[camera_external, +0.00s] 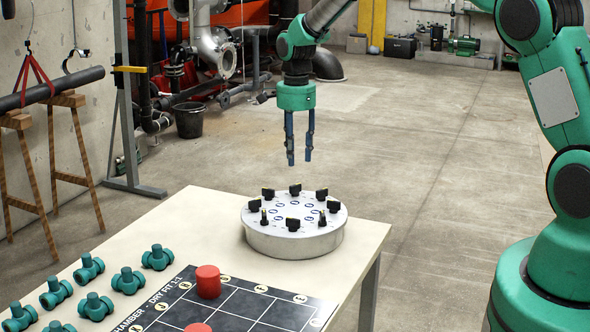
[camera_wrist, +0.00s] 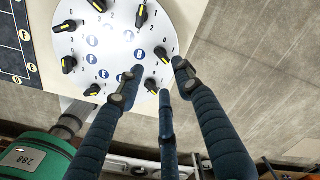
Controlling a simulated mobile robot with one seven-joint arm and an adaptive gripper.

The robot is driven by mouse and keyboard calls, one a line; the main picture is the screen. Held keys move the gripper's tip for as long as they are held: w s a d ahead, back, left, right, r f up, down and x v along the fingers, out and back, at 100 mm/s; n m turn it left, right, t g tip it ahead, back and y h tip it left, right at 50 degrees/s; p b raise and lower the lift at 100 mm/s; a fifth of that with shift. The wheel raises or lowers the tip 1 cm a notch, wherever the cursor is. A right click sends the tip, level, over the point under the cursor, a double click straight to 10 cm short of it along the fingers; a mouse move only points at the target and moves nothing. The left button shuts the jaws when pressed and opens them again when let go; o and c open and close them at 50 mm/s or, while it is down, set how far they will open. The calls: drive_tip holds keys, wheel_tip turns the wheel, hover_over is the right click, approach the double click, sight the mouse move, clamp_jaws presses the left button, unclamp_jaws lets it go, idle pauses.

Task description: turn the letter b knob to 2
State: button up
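A round white panel (camera_external: 268,235) with several black knobs around its top stands on the table. My gripper (camera_external: 299,158) has blue fingers pointing down, spread apart, above the panel and touching nothing. In the wrist view its fingers cover the panel's lower right part.
The pale table (camera_external: 205,208) also holds several green pipe fittings (camera_external: 89,268) and a black grid board (camera_external: 244,300) with red cylinders (camera_external: 208,281) on it. A pipe on wooden trestles (camera_external: 51,88) stands at the left. Concrete floor lies open behind the table.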

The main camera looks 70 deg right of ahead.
drive_tip(key=shift+r, duration=1.9)
drive_tip(key=shift+r, duration=0.1)
drive_tip(key=s+a+r+n+t+b, duration=0.1)
drive_tip(key=s+a+r+n, duration=0.5)
drive_tip(key=a+r, duration=0.65)
drive_tip(key=s+a+r+n+t+b, duration=0.1)
drive_tip(key=s+a+r+n, duration=0.45)
drive_tip(key=a+r, duration=0.7)
drive_tip(key=s+a+r+n+t, duration=0.1)
drive_tip(key=s+a+r+n, duration=0.2)
drive_tip(key=s+a, duration=0.4)
drive_tip(key=s+a+r+n+t, duration=0.15)
drive_tip(key=s+a+n, duration=0.3)
drive_tip(key=s, duration=0.45)
drive_tip(key=s+a+f+n, duration=0.1)
drive_tip(key=s+a+n, duration=0.1)
drive_tip(key=s, duration=0.4)
drive_tip(key=s+a+f+n+t+b, duration=0.1)
drive_tip(key=s+a+n, duration=0.2)
drive_tip(key=s, duration=0.4)
drive_tip(key=shift+s+a+f, duration=0.15)
drive_tip(key=shift+a+f, duration=0.15)
drive_tip(key=shift+a, duration=0.2)
